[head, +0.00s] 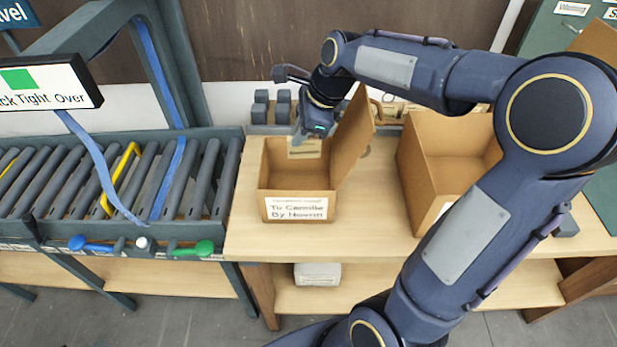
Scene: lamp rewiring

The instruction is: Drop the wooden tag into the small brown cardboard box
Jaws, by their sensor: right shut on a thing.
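The small brown cardboard box (268,196) stands open on the wooden table, with a white label on its front and one flap raised at its right. My right gripper (303,138) points down over the back part of the box's opening. It is shut on the wooden tag (304,151), a small pale piece that hangs just under the fingers. The tag shows against the back wall of the box; how deep it sits relative to the rim is hard to tell. The box floor is partly hidden by the front wall. My left gripper is not in view.
A larger open cardboard box (421,187) stands to the right, partly behind my right arm. A roller conveyor (110,180) with blue straps is at the left. Grey blocks (262,107) stand behind the small box. The table (370,225) is bare between the boxes.

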